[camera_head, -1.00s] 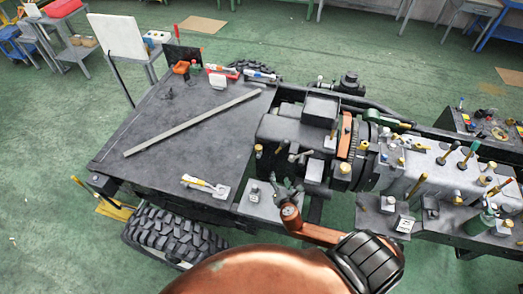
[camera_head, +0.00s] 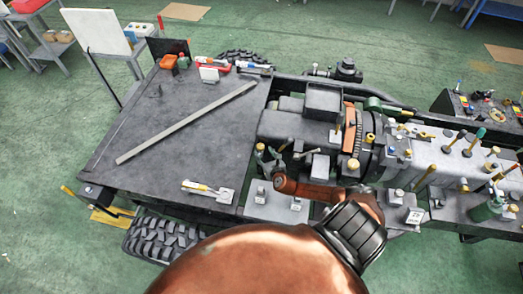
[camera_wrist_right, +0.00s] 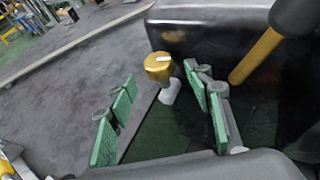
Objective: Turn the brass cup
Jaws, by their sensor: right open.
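The brass cup (camera_wrist_right: 158,66) is a small golden cap with a white mark on its top, standing on a pale stem. In the head view the brass cup (camera_head: 260,147) is at the left side of the dark engine block. My right gripper (camera_wrist_right: 163,88) is open, its green-padded fingers to the left and right of the stem in the wrist picture. The cup shows just beyond the fingertips, and no contact is visible. In the head view my right gripper (camera_head: 269,163) is small and close to the cup. My left gripper is not in view.
The engine block (camera_head: 290,128) and a silver block (camera_head: 455,158) carry many brass and coloured pegs. A dark flat plate (camera_head: 160,150) with a long bar (camera_head: 185,122) lies to the left. A dark rod with a yellow shaft (camera_wrist_right: 257,55) is right of the cup.

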